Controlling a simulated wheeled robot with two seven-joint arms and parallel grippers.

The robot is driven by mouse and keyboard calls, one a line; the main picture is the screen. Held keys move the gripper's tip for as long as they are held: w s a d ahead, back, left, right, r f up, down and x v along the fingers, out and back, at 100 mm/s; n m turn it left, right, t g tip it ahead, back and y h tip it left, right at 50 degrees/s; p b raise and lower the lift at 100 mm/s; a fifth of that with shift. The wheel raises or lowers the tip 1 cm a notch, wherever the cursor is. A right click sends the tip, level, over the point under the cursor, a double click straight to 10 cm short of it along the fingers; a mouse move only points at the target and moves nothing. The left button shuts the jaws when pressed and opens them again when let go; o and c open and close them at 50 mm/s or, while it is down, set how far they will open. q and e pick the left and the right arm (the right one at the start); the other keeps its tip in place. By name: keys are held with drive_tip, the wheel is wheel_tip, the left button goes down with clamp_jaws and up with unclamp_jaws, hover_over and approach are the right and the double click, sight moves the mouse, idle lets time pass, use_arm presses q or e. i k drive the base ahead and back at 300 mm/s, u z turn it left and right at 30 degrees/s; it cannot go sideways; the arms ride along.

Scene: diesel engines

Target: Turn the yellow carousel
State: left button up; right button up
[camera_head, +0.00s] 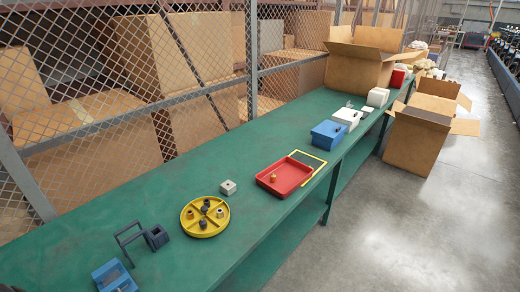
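The yellow carousel (191,226) is a round, shallow yellow disc with a raised rim. It lies flat on the green table in the lower left-centre of the head view. Several small dark and brownish cylindrical parts stand on it, around and near its middle. No gripper shows clearly in the head view, and nothing touches the carousel from above.
The green table (130,205) runs along a mesh fence. A small grey block (228,187) and a red tray (286,178) lie right of the carousel. A dark frame-like fixture (130,238) and a blue box (113,277) stand left. Blue (327,134) and white boxes are farther back.

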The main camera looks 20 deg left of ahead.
sight(216, 225)
drive_tip(key=u, duration=1.25)
